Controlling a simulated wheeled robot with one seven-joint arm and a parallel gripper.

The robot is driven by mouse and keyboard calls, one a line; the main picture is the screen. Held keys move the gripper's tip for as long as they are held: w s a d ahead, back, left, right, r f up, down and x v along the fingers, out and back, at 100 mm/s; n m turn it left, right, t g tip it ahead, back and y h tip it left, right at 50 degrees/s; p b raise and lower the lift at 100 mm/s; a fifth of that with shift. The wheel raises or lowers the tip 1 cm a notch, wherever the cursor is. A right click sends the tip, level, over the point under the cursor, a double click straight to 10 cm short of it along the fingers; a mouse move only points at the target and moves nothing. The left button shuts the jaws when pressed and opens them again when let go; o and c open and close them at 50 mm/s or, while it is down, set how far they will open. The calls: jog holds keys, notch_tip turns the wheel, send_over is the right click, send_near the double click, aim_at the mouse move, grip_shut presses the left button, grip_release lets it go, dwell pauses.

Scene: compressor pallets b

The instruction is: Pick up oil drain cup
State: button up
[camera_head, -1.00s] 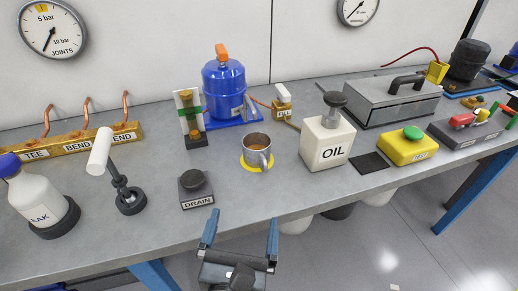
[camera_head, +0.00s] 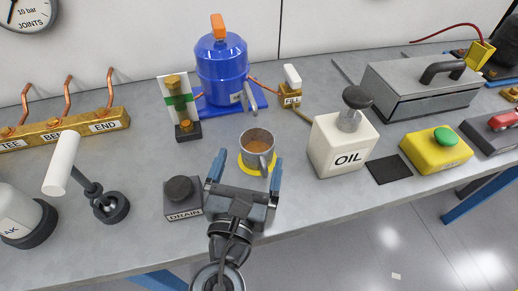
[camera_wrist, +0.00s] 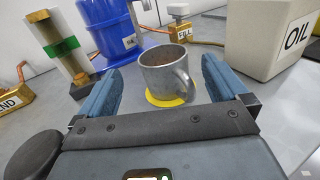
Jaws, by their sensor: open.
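The oil drain cup is a grey metal mug (camera_head: 257,146) with brownish contents, standing upright on a yellow disc (camera_head: 244,169) on the bench. Its handle faces the front right. My gripper (camera_head: 247,168) is open just in front of the cup, with its blue fingers spread to either side. In the wrist view, the cup (camera_wrist: 163,73) appears between the two fingers (camera_wrist: 160,88), slightly beyond the palm, with its handle toward the right finger. The jaws hold nothing.
A DRAIN knob block (camera_head: 183,198) is close to the left of my gripper. A white OIL container (camera_head: 342,145) stands to the right. Behind are a blue tank (camera_head: 221,70), a sight-glass post (camera_head: 180,103) and a FILL valve (camera_head: 291,92). The bench's front edge is near.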

aim_at(253, 154)
jog(key=w, duration=0.2)
jog(key=w+d, duration=0.1)
jog(key=w, duration=0.2)
jog(key=shift+f, duration=0.15)
jog(key=c, duration=1.2)
jog(key=shift+p, duration=0.3)
